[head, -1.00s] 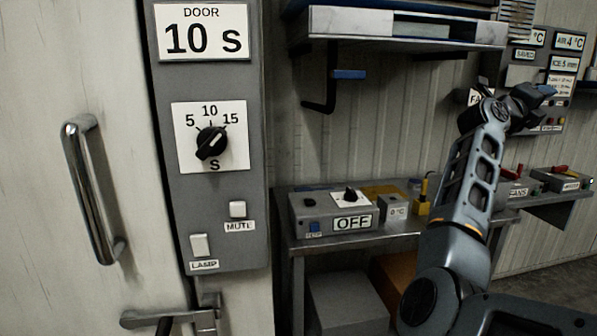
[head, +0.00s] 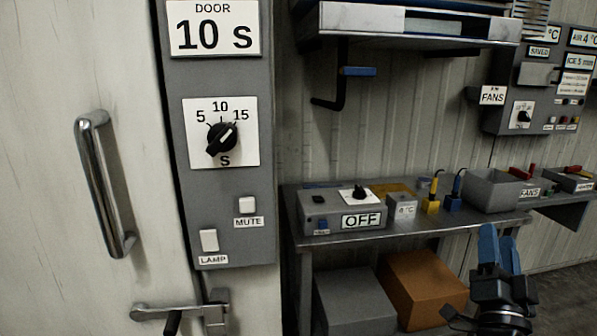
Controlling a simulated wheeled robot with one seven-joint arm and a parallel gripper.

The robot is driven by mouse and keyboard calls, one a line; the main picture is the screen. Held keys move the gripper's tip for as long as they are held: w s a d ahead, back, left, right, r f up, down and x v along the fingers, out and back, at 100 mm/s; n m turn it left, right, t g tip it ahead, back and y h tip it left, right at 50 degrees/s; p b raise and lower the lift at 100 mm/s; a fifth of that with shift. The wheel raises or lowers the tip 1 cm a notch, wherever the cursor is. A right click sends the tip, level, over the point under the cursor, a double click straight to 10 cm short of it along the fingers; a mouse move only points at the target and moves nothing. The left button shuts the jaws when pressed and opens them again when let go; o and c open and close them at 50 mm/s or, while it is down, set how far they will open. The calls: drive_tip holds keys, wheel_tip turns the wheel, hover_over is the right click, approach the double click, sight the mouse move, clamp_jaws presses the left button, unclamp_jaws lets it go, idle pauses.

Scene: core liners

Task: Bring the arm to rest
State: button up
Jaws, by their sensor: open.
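My gripper (head: 500,243) is at the lower right of the head view, with its two blue fingers pointing up and a narrow gap between them. It is open and nothing shows between the fingers. It appears in front of the metal bench (head: 430,232) and overlaps the bench's right part in the picture. The dark wrist shows below the fingers at the bottom edge. Most of the arm is out of view.
At left is a door with a long handle (head: 105,185) and a lower latch (head: 180,310). A grey panel has a dial (head: 221,138). The bench holds an OFF box (head: 340,212) and grey bin (head: 492,190). An orange box (head: 425,290) sits below. A shelf (head: 415,22) hangs above.

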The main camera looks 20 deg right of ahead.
drive_tip(key=s+a+f+n+g+y, duration=0.1)
drive_tip(key=s+a+f+n+y, duration=0.2)
drive_tip(key=s+a, duration=0.6)
drive_tip(key=s+a+f+n+g+y, duration=0.1)
drive_tip(key=s+a+f+n+y, duration=0.3)
drive_tip(key=s+a+n+y, duration=0.3)
drive_tip(key=s+a+f+n+g+y, duration=0.1)
drive_tip(key=s+a+f+n+y, duration=0.3)
drive_tip(key=s+a, duration=0.7)
drive_tip(key=s+n+y, duration=0.2)
drive_tip(key=shift+s+a+y, duration=0.2)
drive_tip(key=shift+a+y, duration=0.1)
